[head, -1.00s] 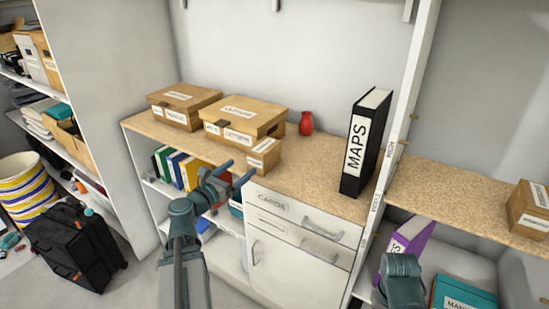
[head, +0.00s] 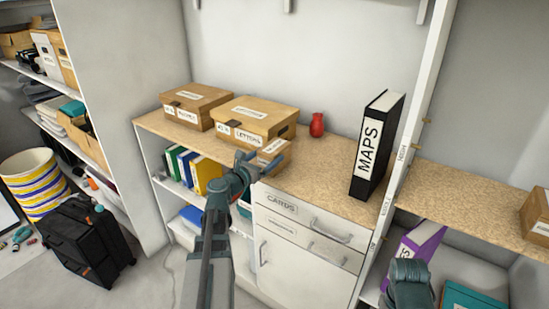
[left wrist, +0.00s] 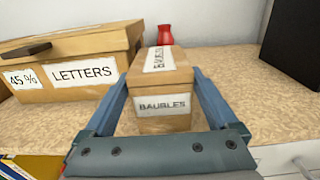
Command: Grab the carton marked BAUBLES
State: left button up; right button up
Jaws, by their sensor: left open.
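The small brown carton marked BAUBLES (left wrist: 163,122) stands on the speckled counter, its labelled front facing me in the left wrist view. It also shows in the head view (head: 273,150), at the counter's front edge beside the larger LETTERS box. My left gripper (head: 260,163) is open at the carton. In the left wrist view its blue fingers (left wrist: 160,80) lie along the carton's left and right sides; whether they touch it I cannot tell. My right gripper is not in view; only a part of my right arm shows at the lower right.
The LETTERS box (head: 254,118) stands close to the carton's left, with another box (head: 196,106) beyond it. A red vase (head: 316,125) stands behind. The black MAPS binder (head: 376,145) is to the right, with bare counter (head: 320,172) between. The CARDS drawer (head: 310,220) is below.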

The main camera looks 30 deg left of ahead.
pick_arm(q)
jog(key=w, duration=0.4)
jog(key=shift+w+d+f, duration=0.15)
jog(key=shift+d, duration=0.05)
jog(key=c, duration=1.4)
